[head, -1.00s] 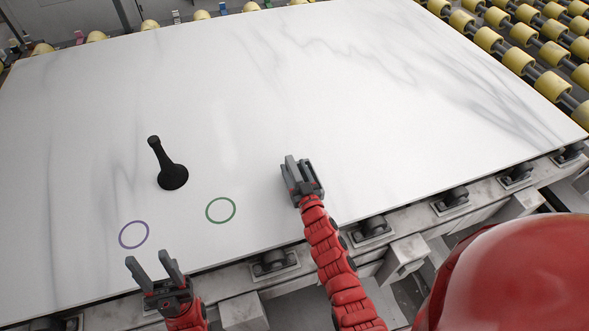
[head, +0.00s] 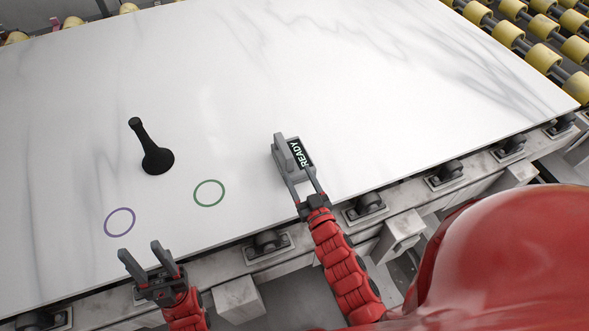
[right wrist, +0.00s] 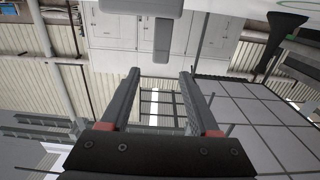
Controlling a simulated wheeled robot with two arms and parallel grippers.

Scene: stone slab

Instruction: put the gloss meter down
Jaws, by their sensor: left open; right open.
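The gloss meter (head: 281,157), a grey block with a handle and a dark display reading READY, stands on the white slab (head: 380,90) near its front edge. My right gripper (head: 302,182) is open at its near side, fingers pointing at it. In the right wrist view the open fingers (right wrist: 159,75) have nothing between them, and a grey part of the meter (right wrist: 162,42) shows beyond the tips. My left gripper (head: 140,250) is open and empty at the slab's front edge, lower left.
A black flared-base tool (head: 157,160) stands on the slab to the left. A green ring (head: 209,180) and a purple ring (head: 119,209) are marked in front of it. Rollers (head: 450,170) line the front edge. The slab's middle and right are clear.

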